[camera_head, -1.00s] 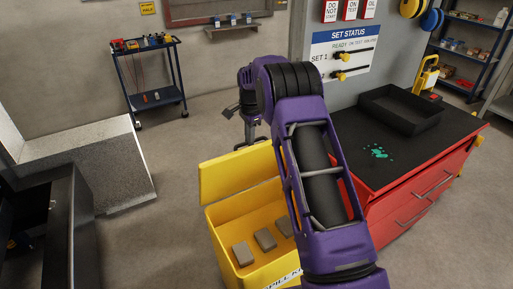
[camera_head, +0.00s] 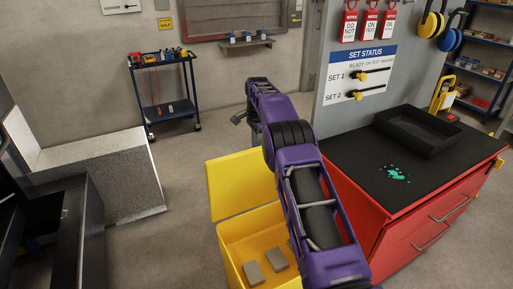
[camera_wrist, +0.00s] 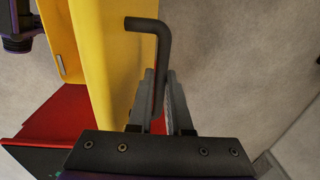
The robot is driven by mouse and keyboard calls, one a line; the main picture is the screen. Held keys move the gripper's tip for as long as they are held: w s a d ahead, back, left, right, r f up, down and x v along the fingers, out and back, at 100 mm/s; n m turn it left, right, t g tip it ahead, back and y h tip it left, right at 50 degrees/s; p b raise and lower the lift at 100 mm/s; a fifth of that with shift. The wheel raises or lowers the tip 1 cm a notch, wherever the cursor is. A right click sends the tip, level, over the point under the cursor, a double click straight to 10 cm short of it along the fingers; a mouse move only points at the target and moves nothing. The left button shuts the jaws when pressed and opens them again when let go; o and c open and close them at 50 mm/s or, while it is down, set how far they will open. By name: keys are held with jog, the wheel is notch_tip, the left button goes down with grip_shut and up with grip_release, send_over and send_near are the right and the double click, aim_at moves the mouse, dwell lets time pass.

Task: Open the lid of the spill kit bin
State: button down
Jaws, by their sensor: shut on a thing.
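The yellow spill kit bin (camera_head: 232,262) stands on the floor at the lower middle of the head view, partly behind my arm. Its yellow lid (camera_head: 238,184) is raised and stands up along the far side, so the inside shows. Grey blocks (camera_head: 276,260) lie in the bin. In the wrist view my gripper (camera_wrist: 164,95) is shut on a black bent bar handle (camera_wrist: 158,60) beside the yellow lid (camera_wrist: 108,60).
A red cabinet (camera_head: 400,245) with a black top stands close on the bin's right, carrying a black tray (camera_head: 418,132). A blue trolley (camera_head: 172,110) stands by the back wall. A dark unit (camera_head: 75,235) is at the left. Floor is clear left of the bin.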

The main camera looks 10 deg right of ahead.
jog(key=shift+f, duration=0.3)
jog(key=c, duration=0.8)
grip_release()
jog(key=shift+c, duration=0.2)
jog(key=shift+r, duration=0.15)
jog(key=shift+w, duration=0.1)
jog(key=shift+s+d+r, duration=0.1)
jog(key=shift+r, duration=1.8)
jog(key=shift+s+r, duration=0.1)
jog(key=shift+r, duration=1.75)
